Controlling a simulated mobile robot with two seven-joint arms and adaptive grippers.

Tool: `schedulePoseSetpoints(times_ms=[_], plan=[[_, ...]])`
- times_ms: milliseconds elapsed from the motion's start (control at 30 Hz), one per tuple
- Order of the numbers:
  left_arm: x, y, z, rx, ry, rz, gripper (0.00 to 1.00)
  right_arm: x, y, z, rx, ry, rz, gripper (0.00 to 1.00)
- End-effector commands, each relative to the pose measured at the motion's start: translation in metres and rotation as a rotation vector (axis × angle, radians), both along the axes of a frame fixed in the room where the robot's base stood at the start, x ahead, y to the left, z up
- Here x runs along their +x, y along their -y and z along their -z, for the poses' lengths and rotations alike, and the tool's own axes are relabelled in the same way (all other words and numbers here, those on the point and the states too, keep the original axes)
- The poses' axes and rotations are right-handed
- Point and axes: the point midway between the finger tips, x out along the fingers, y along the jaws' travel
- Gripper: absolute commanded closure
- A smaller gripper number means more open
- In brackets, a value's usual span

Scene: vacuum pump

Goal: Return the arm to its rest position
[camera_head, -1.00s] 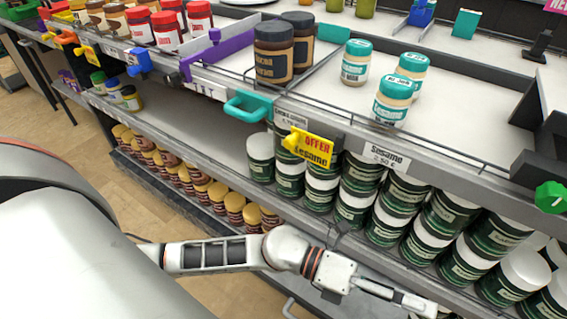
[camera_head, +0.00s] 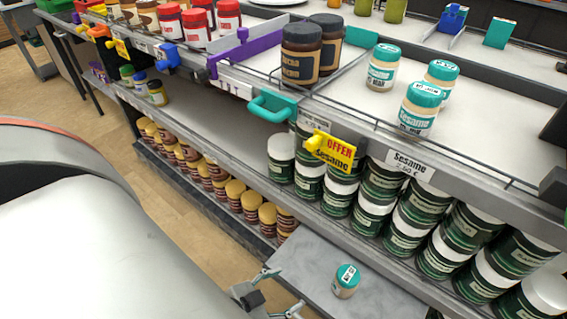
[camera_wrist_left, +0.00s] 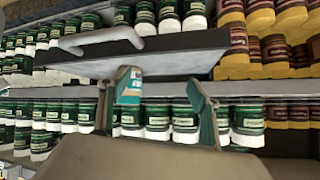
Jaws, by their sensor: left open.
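My left gripper (camera_head: 284,292) is at the bottom of the head view, low beside the grey tray (camera_head: 395,297). Its fingers are apart and nothing is between them. In the left wrist view, which looks upside down, the open fingers (camera_wrist_left: 163,88) show against the shelves. A small jar with a teal lid (camera_head: 346,282) stands upright on the tray, right of the gripper and apart from it. The jar also shows in the left wrist view (camera_wrist_left: 130,88), close to one finger in the picture. My right gripper is not in view.
The shelf's upper level holds several teal-lidded jars (camera_head: 419,109), dark jars (camera_head: 300,54) and a teal divider handle (camera_head: 272,106). Green jars (camera_head: 375,205) fill the lower level. A yellow offer tag (camera_head: 335,152) sticks out. Floor (camera_head: 205,255) is free at lower left.

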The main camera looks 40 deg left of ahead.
Motion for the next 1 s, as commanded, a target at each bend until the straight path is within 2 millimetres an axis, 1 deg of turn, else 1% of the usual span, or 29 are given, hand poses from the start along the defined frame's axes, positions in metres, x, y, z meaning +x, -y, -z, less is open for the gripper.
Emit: schedulePoseSetpoints(times_ms=[100, 167, 267, 333, 367, 433, 500, 600, 800, 1000], plan=[[0.001, 0.0, -0.001, 0.001, 0.002, 0.002, 0.37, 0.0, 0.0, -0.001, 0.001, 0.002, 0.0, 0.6], [0.002, 0.001, -0.004, 0.0, 0.006, 0.002, 0.37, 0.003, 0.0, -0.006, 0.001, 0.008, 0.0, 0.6], [0.007, 0.002, -0.019, -0.007, 0.022, 0.002, 0.37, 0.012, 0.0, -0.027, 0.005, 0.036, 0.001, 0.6], [0.01, 0.004, -0.034, -0.016, 0.034, 0.0, 0.37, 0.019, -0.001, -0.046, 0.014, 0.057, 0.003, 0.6], [0.01, 0.006, -0.039, -0.022, 0.034, -0.001, 0.37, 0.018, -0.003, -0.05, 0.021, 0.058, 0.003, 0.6], [0.008, 0.009, -0.048, -0.036, 0.031, -0.003, 0.37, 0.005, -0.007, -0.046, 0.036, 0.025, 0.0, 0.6], [0.005, 0.011, -0.054, -0.047, 0.024, -0.005, 0.37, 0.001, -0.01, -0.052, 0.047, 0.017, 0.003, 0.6], [0.001, 0.013, -0.057, -0.059, 0.014, -0.008, 0.37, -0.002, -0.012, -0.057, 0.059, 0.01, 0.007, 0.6], [-0.004, 0.014, -0.054, -0.066, 0.002, -0.01, 0.37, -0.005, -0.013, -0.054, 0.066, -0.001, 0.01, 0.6], [-0.004, 0.014, -0.052, -0.066, 0.001, -0.01, 0.37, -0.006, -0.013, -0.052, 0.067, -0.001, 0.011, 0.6]])
